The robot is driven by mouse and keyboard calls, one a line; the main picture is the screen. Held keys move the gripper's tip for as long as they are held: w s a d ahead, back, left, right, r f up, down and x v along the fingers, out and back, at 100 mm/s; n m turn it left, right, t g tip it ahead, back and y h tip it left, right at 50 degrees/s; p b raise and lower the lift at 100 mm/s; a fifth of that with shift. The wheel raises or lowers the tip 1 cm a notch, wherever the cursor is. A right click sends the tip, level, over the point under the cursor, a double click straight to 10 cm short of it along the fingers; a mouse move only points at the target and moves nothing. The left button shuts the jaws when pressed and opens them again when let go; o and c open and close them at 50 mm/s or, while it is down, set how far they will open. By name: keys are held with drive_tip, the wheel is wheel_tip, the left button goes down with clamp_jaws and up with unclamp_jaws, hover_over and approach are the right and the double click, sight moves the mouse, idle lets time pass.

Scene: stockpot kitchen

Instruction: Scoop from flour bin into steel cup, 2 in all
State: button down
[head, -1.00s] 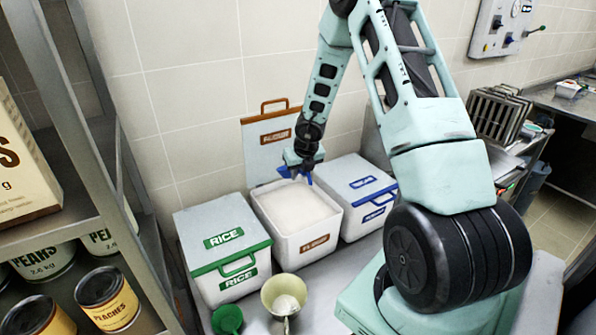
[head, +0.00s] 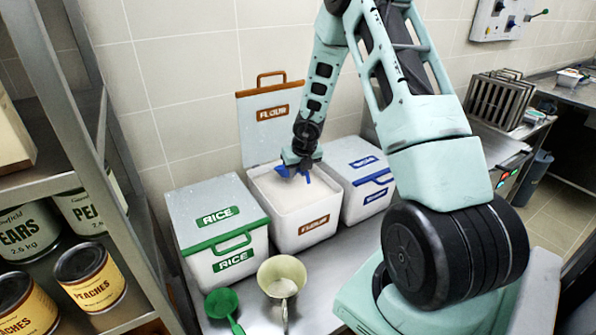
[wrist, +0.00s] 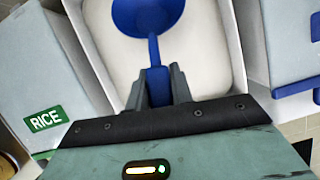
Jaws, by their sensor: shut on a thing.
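The open flour bin (head: 305,229) is white with a brown FLOUR label, and its lid (head: 264,125) stands up behind it. White flour (head: 287,194) fills much of it. My gripper (head: 301,164) is over the bin's back part, shut on the handle of a blue scoop (head: 303,176). In the wrist view my gripper (wrist: 157,82) grips the handle, and the scoop's round bowl (wrist: 147,14) is over the flour, cut by the top edge. I cannot tell whether it touches the flour.
A closed rice bin (head: 212,232) with green trim stands left of the flour bin. A closed blue-trimmed bin (head: 364,184) stands right. A green scoop (head: 221,303) lies left of the cup. A metal shelf with cans (head: 90,277) is at far left.

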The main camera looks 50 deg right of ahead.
drive_tip(key=shift+f+b, duration=2.15)
drive_tip(key=shift+f, duration=0.45)
drive_tip(key=shift+r, duration=0.15)
wheel_tip(320, 180, up, 14)
drive_tip(key=p, duration=1.4)
drive_tip(key=shift+r, duration=0.2)
drive_tip(key=shift+f+b, duration=0.45)
drive_tip(key=shift+b, duration=0.65)
drive_tip(key=f+t+b, duration=0.1)
drive_tip(key=b, duration=0.7)
drive_tip(key=s+f+t+h+b, duration=0.1)
drive_tip(key=t+b, duration=0.1)
drive_tip(key=b, duration=0.7)
drive_tip(key=f+t+h+b, duration=0.1)
drive_tip(key=b, duration=0.8)
drive_tip(key=shift+s+a+f, duration=0.25)
drive_tip(key=shift+a, duration=0.05)
